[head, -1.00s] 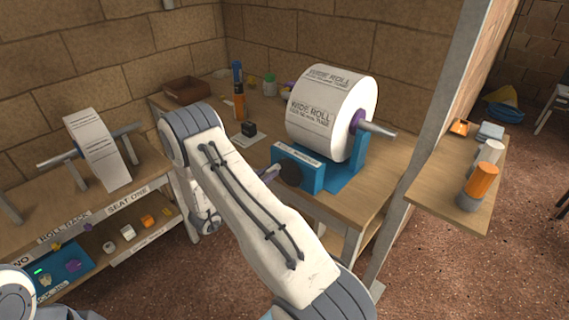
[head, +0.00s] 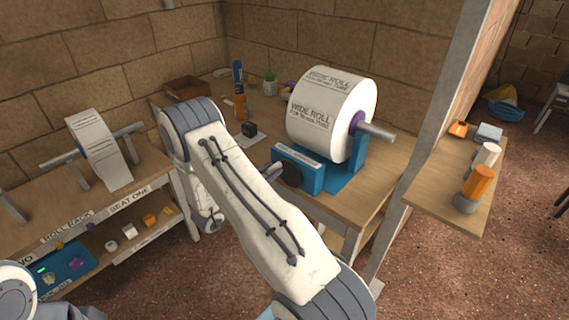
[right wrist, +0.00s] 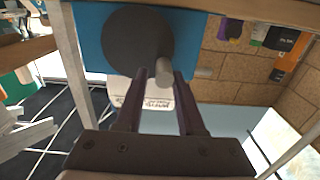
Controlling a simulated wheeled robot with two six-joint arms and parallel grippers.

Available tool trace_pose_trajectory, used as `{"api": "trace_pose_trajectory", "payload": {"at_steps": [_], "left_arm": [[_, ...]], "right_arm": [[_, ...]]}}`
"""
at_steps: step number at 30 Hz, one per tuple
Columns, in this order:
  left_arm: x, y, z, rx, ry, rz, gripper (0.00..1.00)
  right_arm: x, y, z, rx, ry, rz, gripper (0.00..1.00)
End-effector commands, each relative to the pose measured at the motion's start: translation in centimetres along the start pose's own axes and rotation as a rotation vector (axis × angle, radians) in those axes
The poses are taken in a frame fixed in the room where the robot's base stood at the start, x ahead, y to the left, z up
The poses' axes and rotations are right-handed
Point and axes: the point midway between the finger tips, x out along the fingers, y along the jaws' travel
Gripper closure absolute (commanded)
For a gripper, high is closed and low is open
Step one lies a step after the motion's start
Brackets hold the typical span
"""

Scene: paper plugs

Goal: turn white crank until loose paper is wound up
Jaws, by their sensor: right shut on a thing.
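The wide paper roll (head: 318,112) sits on a metal rod in a blue stand (head: 343,185) on the wooden table. A dark round crank disc (head: 291,174) is on the stand's front box and shows large in the right wrist view (right wrist: 138,42). My left gripper is out of view.
A smaller paper roll (head: 98,145) sits on a rack at left. A metal post (head: 425,150) and a side shelf (head: 438,190) are at right.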

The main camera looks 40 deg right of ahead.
Motion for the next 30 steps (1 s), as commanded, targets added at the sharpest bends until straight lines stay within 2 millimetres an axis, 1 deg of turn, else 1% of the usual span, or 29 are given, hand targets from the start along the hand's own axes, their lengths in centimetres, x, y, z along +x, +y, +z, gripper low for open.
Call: {"api": "trace_pose_trajectory", "payload": {"at_steps": [1, 6, 7, 8, 14, 19, 21, 22, 25, 26, 30], "left_arm": [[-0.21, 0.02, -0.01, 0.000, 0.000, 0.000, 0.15], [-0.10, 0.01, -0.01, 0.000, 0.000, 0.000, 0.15], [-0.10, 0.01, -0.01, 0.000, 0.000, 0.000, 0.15], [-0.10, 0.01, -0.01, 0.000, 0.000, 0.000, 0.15], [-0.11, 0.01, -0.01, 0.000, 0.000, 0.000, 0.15], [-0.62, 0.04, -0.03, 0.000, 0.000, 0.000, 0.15], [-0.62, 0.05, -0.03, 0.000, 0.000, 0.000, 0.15], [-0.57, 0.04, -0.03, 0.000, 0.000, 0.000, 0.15], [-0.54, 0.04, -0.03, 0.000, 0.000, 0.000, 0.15], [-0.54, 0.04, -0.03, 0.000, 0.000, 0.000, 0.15], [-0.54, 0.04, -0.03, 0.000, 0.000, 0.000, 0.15]], "right_arm": [[0.10, 0.57, 0.00, -0.008, -0.004, 0.011, 0.77], [0.11, 0.61, 0.13, -0.008, -0.004, 0.013, 0.75], [0.11, 0.62, 0.14, -0.008, -0.004, 0.013, 0.67], [0.11, 0.61, 0.14, -0.008, -0.004, 0.013, 0.73], [0.09, 0.60, 0.13, -0.008, -0.004, 0.012, 0.74], [0.07, 0.84, -0.39, -0.009, -0.005, 0.012, 0.73], [0.06, 0.90, -0.39, -0.009, -0.005, 0.012, 0.74], [0.06, 0.90, -0.34, -0.009, -0.005, 0.012, 0.79], [0.04, 0.87, -0.30, -0.009, -0.005, 0.011, 0.86], [0.04, 0.86, -0.30, -0.009, -0.005, 0.011, 0.69], [0.01, 0.77, -0.35, -0.007, -0.004, 0.009, 0.69]]}}
